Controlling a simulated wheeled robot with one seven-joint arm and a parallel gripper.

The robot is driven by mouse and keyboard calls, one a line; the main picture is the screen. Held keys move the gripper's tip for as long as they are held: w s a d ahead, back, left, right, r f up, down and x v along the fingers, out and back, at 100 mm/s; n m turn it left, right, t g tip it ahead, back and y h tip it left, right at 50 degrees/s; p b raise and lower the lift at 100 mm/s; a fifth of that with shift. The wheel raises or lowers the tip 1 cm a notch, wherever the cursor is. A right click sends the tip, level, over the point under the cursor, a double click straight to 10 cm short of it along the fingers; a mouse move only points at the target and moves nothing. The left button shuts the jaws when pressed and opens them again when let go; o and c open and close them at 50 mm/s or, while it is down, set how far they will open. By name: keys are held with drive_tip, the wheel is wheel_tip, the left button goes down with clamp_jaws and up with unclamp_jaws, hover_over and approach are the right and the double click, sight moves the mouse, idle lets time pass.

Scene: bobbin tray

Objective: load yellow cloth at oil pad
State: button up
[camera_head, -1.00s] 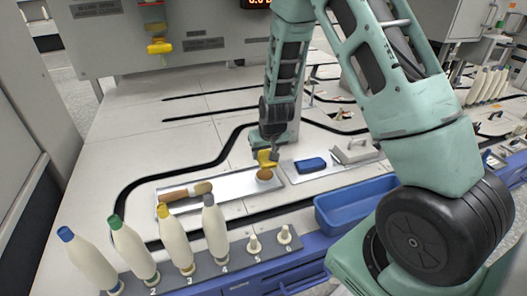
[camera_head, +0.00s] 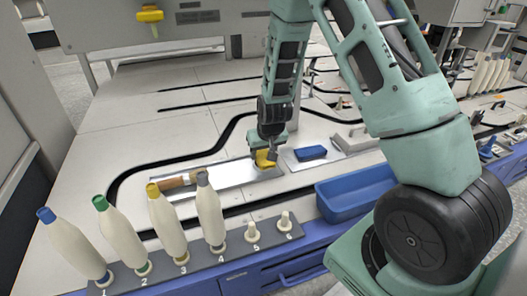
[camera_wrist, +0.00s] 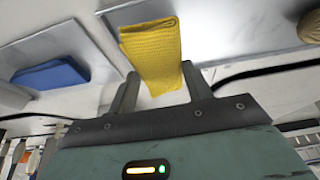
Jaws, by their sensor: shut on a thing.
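The yellow cloth (camera_wrist: 152,50) is folded and sits between the fingers of my gripper (camera_wrist: 160,85), which is shut on it. In the head view the cloth (camera_head: 265,158) is at the right end of a shiny metal tray (camera_head: 225,178), just below my gripper (camera_head: 270,148). I cannot tell whether the cloth touches the tray. A brown and tan object (camera_head: 180,181) lies at the left of that tray. A blue pad (camera_head: 310,153) lies on a second plate to the right; it also shows at the left of the wrist view (camera_wrist: 50,74). No label names the oil pad.
A blue bin (camera_head: 355,196) stands at the front right. A numbered rack (camera_head: 230,258) with several upright bobbins runs along the front edge. A grey block with a handle (camera_head: 355,140) sits right of the blue pad. Black tracks cross the white table.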

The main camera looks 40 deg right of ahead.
sight(264, 154)
drive_tip(key=shift+f, duration=0.6)
idle(2.1)
wheel_tip(264, 154, up, 7)
drive_tip(key=p, duration=0.6)
drive_tip(key=shift+r+p, duration=0.1)
drive_tip(key=shift+p, duration=0.2)
